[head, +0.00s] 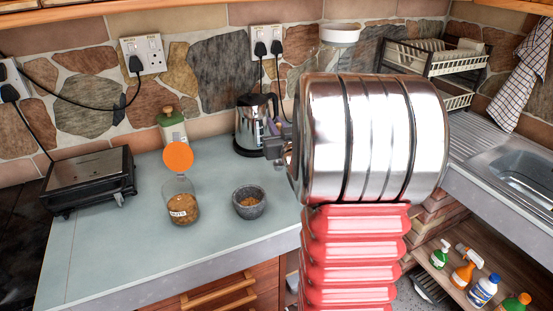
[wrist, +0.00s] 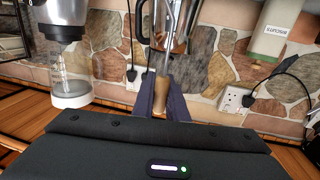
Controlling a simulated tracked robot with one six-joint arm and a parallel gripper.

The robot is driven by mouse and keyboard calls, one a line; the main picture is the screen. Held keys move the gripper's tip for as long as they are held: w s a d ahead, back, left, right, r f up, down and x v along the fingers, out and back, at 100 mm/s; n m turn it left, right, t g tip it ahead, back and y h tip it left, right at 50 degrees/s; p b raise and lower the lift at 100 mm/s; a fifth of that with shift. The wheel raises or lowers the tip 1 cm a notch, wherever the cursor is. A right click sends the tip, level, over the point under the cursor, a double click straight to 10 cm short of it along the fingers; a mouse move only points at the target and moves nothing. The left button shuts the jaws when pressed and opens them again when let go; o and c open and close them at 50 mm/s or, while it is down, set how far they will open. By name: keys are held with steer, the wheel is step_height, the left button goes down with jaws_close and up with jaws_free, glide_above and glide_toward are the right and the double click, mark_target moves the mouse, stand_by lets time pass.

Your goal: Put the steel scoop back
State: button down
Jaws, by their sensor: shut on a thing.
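My gripper (wrist: 161,92) is shut on the pale wooden handle of the steel scoop (wrist: 162,84), with a dark finger on each side. The scoop's thin steel shaft runs to the top edge of the wrist view, where its far end is cut off. In the head view my arm covers most of the gripper, and I cannot make out the scoop. A glass jar with a nuts label (head: 183,207) stands on the counter with brown contents and its orange lid (head: 178,156) raised. A grey stone bowl (head: 249,201) with brown contents stands to its right.
A steel kettle (head: 250,128) stands behind my arm's left side. A blender (wrist: 69,75) shows in the inverted wrist view. The sink (head: 520,175) is right.

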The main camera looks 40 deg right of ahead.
steer(key=shift+f, duration=2.05)
steer(key=shift+f, duration=1.75)
steer(key=c, duration=1.8)
jaws_free()
steer(key=shift+f, duration=0.1)
steer(key=shift+o, duration=0.2)
